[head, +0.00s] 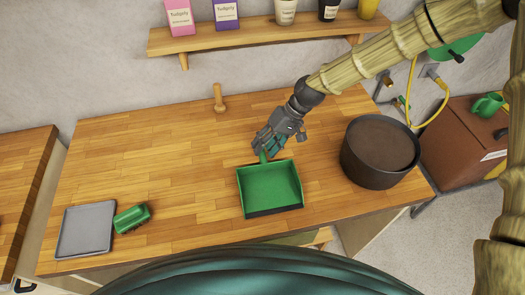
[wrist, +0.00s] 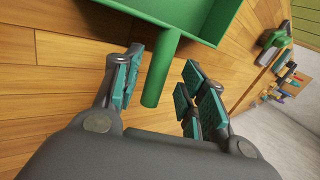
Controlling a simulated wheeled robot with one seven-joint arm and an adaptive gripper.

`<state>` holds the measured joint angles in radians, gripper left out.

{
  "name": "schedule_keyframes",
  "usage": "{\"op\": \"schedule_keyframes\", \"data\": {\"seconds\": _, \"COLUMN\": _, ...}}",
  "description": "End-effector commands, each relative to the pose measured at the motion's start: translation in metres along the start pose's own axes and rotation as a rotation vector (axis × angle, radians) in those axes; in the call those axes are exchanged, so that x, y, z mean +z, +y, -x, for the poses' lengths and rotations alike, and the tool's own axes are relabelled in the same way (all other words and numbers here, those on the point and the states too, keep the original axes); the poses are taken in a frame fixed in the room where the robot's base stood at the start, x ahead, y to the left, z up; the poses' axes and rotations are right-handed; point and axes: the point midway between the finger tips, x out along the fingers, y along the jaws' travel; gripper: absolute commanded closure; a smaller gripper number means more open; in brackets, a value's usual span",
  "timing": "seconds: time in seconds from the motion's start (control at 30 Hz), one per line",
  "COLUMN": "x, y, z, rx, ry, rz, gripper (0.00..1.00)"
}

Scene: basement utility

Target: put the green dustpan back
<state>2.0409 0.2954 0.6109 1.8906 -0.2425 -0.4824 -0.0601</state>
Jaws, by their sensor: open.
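The green dustpan (head: 270,186) lies on the wooden worktop near its middle, with its handle pointing to the back. My gripper (head: 267,149) is low over the worktop at the handle end. In the wrist view my gripper (wrist: 165,75) is open, with its teal-padded fingers on either side of the dustpan's green handle (wrist: 160,70). Gaps show between the handle and the fingers, so it is not gripped. In the head view the fingers hide most of the handle.
A wooden peg (head: 219,99) stands at the back of the worktop. A dark round pot (head: 372,170) stands to the right. A grey tray (head: 85,230) and a green brush (head: 132,218) lie at the left. A shelf (head: 250,33) with several packages hangs above.

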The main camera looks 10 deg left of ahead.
Motion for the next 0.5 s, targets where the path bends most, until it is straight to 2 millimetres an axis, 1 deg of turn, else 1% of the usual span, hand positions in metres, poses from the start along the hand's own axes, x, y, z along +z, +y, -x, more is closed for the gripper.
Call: {"op": "schedule_keyframes", "data": {"seconds": 0.5, "x": 0.000, "y": 0.001, "z": 0.070, "rx": 0.000, "ry": 0.003, "rz": 0.001, "gripper": 0.58}}
